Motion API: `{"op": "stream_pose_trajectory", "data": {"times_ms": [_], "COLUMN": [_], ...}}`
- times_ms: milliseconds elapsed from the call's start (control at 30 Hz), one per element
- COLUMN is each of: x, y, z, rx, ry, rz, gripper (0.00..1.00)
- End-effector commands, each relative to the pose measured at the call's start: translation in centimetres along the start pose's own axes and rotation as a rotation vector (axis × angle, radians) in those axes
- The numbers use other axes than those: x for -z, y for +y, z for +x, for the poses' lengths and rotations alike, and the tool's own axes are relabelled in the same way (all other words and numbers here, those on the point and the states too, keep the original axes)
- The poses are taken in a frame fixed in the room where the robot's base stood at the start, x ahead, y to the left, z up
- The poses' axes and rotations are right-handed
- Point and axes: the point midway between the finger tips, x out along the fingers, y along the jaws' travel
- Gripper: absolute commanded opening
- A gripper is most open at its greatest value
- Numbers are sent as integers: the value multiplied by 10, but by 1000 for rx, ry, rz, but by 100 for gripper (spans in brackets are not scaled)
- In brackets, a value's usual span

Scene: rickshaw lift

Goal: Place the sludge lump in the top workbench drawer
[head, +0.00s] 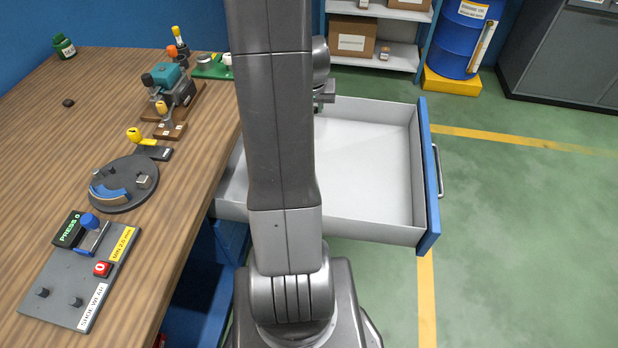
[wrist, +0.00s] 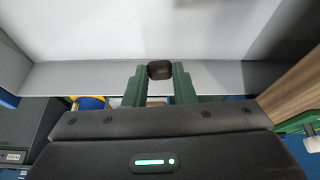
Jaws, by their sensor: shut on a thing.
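The sludge lump (wrist: 160,70) is a small dark block between the fingertips in the wrist view. My gripper (wrist: 160,72), with green fingers, is shut on it. The top workbench drawer (head: 370,170) is pulled open, with a white inside and a blue front; it also shows in the wrist view (wrist: 140,30). The lump appears over or inside the drawer, near one wall; its exact height cannot be told. In the head view my arm hides the lump and most of my gripper. The part of the drawer floor that shows is bare.
The wooden workbench (head: 60,130) on the left holds a grey control panel (head: 65,290), a round dial plate (head: 125,185), a teal machine (head: 170,85), a green bottle (head: 64,46) and a small dark piece (head: 68,102). Shelves and a blue barrel (head: 462,35) stand behind. Floor right of the drawer is clear.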

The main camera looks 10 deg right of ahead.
Motion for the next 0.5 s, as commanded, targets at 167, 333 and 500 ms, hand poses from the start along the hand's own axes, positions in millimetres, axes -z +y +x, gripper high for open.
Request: {"op": "stream_pose_trajectory", "data": {"times_ms": [167, 333, 500], "x": [-23, -34, -44], "y": [36, 53, 58], "z": [8, 4, 14], "rx": [-24, -34, -37], "ry": [3, 0, -6], "rz": [65, 97, 106], "gripper": [3, 3, 3]}}
